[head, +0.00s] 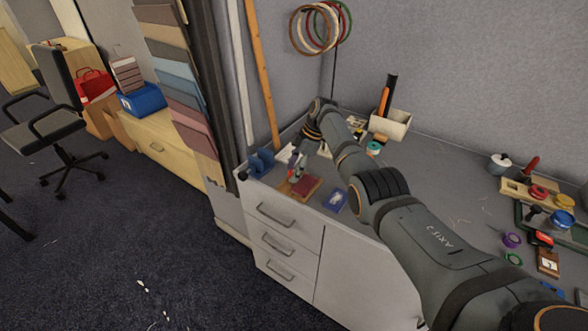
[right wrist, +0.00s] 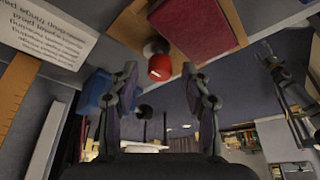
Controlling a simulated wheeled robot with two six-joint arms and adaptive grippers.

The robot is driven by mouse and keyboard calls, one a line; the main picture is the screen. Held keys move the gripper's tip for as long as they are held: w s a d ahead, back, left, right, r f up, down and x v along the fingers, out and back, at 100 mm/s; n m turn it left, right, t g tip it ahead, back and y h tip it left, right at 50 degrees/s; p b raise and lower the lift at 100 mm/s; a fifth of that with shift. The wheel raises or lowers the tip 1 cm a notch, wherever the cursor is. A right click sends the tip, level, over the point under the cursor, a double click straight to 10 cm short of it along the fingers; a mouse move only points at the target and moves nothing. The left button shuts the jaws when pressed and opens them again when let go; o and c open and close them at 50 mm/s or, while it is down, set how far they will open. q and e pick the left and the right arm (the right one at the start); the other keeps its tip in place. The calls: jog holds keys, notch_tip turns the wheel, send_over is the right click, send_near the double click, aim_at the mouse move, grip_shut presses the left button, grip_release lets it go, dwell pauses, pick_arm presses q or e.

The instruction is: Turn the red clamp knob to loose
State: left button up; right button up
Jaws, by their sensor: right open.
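The red clamp knob (right wrist: 159,67) shows in the right wrist view as a small red cap with a dark round part beside it. It lies in line with the gap between the fingers of my right gripper (right wrist: 159,76). The gripper is open, with the knob apparently just beyond the fingertips; I cannot tell whether they touch it. Next to the knob is a wooden board (right wrist: 131,36) with a dark red block (right wrist: 198,24) on it. In the head view my right gripper (head: 295,168) points down over the board's near edge, and the knob is hard to make out. My left gripper is not in view.
Blue objects (head: 261,162) stand at the left table corner. A cream bin (head: 390,125) with tools stands behind my right arm. Spools and a wooden tray (head: 516,191) fill the right side.

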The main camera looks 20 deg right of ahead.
jog(key=v, duration=1.2)
